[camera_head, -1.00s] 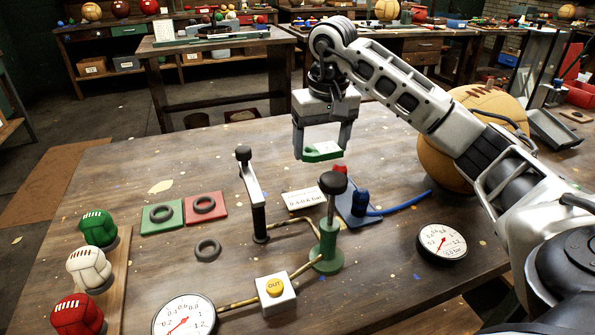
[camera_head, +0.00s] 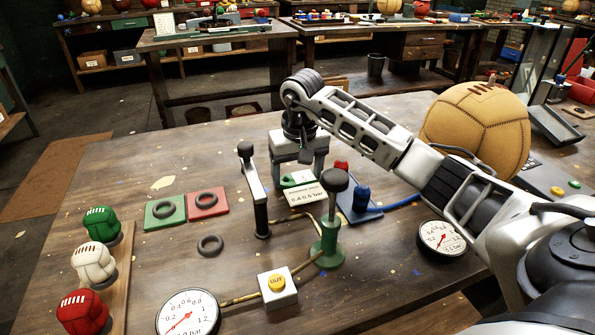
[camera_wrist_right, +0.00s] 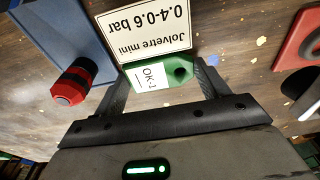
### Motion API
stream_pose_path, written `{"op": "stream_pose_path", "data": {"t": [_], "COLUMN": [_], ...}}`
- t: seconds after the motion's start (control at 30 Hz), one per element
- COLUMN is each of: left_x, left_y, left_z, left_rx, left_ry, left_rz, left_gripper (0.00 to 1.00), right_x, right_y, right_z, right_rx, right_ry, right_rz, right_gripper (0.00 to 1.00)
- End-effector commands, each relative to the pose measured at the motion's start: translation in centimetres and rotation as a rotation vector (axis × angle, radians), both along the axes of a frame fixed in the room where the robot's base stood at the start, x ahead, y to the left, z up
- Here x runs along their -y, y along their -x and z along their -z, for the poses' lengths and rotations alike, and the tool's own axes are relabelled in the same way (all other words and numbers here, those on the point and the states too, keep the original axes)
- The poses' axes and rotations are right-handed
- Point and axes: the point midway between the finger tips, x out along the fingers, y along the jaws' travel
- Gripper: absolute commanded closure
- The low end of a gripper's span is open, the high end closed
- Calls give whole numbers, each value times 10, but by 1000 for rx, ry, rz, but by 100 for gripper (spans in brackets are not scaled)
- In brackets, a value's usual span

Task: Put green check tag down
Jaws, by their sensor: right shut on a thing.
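The green check tag (camera_head: 286,182) with a white label is low over the bench, just behind the white pressure card (camera_head: 306,194). My right gripper (camera_head: 301,177) is shut on it, pointing down. In the right wrist view, the tag (camera_wrist_right: 181,72) spans between my two fingers (camera_wrist_right: 162,80), beside the card (camera_wrist_right: 145,28) reading 0.4-0.6 bar. I cannot tell whether the tag touches the bench. My left gripper is not in view.
A black-handled lever (camera_head: 256,195) and the green pump post (camera_head: 328,240) stand in front of the tag. A large tan ball (camera_head: 475,135) stands beyond my arm. Open bench lies behind left.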

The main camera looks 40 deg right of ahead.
Motion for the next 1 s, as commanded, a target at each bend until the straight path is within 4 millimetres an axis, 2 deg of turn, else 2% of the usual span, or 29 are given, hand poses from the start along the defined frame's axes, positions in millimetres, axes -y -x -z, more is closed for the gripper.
{"op": "stream_pose_path", "data": {"t": [0.1,0.13,0.2,0.47,0.63,1.0], "left_x": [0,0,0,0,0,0], "left_y": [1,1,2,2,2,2], "left_z": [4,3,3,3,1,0], "left_rx": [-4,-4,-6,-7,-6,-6], "left_ry": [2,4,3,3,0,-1], "left_rz": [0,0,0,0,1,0], "left_gripper": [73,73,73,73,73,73], "right_x": [0,0,0,0,0,-3], "right_y": [0,0,0,0,0,9], "right_z": [4,2,2,2,-9,-85], "right_rx": [0,0,0,-1,4,5], "right_ry": [1,0,1,1,0,1], "right_rz": [0,0,0,0,1,0], "right_gripper": [48,18,5,5,5,5]}}
